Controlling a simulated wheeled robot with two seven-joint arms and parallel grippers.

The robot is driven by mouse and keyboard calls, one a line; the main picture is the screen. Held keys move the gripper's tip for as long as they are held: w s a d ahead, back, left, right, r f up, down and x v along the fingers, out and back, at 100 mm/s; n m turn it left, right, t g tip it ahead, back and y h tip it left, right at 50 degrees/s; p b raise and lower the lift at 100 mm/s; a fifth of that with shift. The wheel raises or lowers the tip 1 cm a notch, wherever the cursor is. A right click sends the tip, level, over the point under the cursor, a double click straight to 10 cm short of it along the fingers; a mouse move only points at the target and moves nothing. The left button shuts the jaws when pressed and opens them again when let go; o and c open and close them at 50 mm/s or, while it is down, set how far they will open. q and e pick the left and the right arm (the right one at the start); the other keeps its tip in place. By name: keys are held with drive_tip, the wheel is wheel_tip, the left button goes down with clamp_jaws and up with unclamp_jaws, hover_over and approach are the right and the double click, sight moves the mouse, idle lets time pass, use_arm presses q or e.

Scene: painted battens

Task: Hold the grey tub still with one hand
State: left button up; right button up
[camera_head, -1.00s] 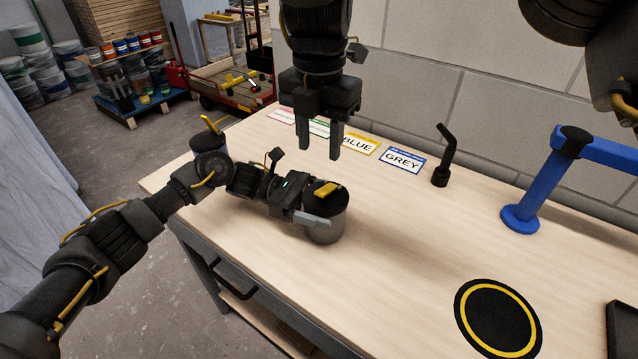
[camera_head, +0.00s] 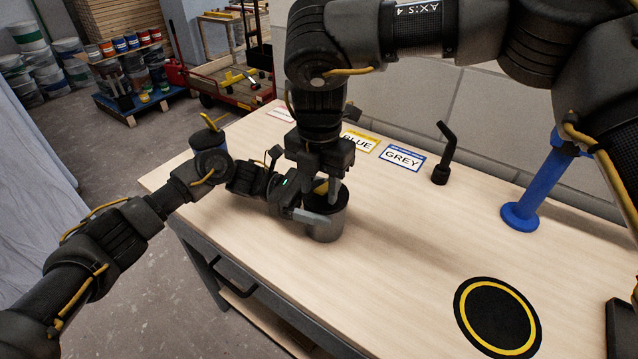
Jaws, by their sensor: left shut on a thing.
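A GREY label (camera_head: 402,157) and a BLUE label (camera_head: 358,142) lie along the back. A black bent tool (camera_head: 443,155), a blue stand (camera_head: 535,195) and a black-yellow round mat (camera_head: 497,318) are to the right.

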clamp_jaws()
drive_tip(key=shift+s+a+f+t+h, duration=0.15)
drive_tip(key=shift+s+f+t+h, duration=0.2)
drive_tip(key=shift+t, duration=0.35)
drive_tip(key=shift+w, duration=0.1)
drive_tip(key=shift+o, duration=0.3)
unclamp_jaws()
drive_tip(key=shift+r, duration=0.15)
wheel_tip(320, 180, up, 12)
drive_tip(key=s, duration=0.1)
drive_tip(key=shift+s+a+f, duration=0.15)
drive_tip(key=shift+a+f, duration=0.05)
drive_tip(key=shift+a, duration=0.2)
